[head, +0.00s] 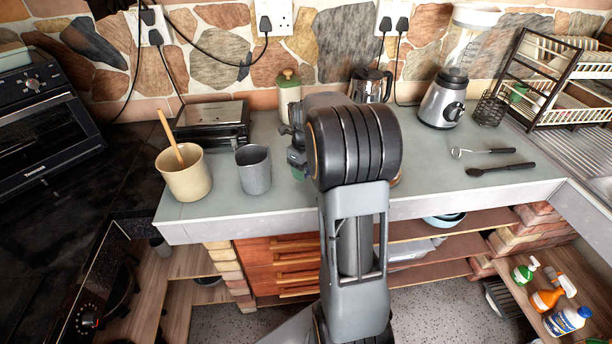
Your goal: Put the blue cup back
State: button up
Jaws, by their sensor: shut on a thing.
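A plain grey-blue cup (254,172) stands upright on the grey counter (440,195), left of my arm. It is the only bluish cup I can make out clearly. My gripper (296,158) is over the counter just right of this cup, mostly hidden behind my own arm. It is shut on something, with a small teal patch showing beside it. I cannot tell what the held thing is. The gripper and the standing cup look apart.
A cream pot (184,178) with a wooden spoon stands left of the cup. Utensils (500,168) and a dish rack (560,80) are right. The right-front counter is fairly clear.

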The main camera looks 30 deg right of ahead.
aim_at(306, 175)
jog(key=shift+w+d+f, duration=0.15)
jog(key=shift+d+f, duration=0.1)
jog(key=shift+f, duration=1.6)
jog(key=shift+f, duration=0.2)
jog(key=o, duration=1.1)
